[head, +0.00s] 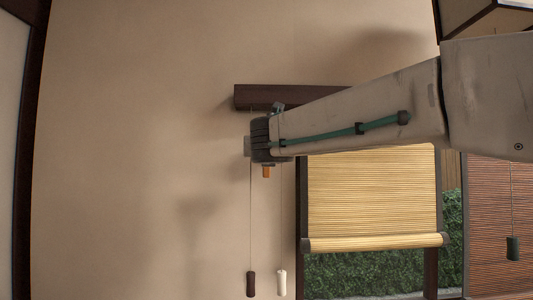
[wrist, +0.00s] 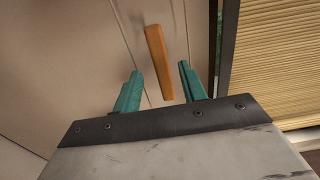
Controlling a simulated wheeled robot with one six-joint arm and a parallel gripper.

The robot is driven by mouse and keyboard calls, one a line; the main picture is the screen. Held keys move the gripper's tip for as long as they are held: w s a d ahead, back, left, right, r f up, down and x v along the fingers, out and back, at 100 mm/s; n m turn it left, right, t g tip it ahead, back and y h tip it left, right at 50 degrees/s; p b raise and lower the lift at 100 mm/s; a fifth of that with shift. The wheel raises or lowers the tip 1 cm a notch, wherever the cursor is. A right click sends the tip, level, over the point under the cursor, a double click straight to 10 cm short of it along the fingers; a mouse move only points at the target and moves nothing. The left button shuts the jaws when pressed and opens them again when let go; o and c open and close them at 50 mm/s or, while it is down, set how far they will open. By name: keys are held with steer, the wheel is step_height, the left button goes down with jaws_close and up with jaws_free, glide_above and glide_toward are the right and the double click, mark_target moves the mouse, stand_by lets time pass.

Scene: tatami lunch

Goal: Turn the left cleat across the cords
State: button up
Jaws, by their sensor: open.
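An orange-brown wooden cleat (wrist: 157,58) is on the beige wall in the wrist view. It stands nearly upright, roughly along the thin cords (wrist: 123,32), which run on either side of it. My gripper (wrist: 159,68) is open, with one teal finger on each side of the cleat and gaps to both. I cannot tell how far the fingertips are from the wall. In the head view only the cleat's lower end (head: 266,172) shows below my gripper (head: 262,140); the rest is hidden. The cords end in a dark toggle (head: 251,284) and a white toggle (head: 281,283).
A dark wooden box rail (head: 245,97) is on the wall above and behind my arm. A yellow bamboo blind (head: 372,195) hangs in a window to the right, partly lowered. Another reddish blind (head: 490,215) hangs farther right. The wall to the left is bare.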

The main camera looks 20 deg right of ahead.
steer(key=x, duration=0.5)
steer(key=shift+w+d, duration=0.15)
steer(key=shift+w, duration=0.2)
jaws_close()
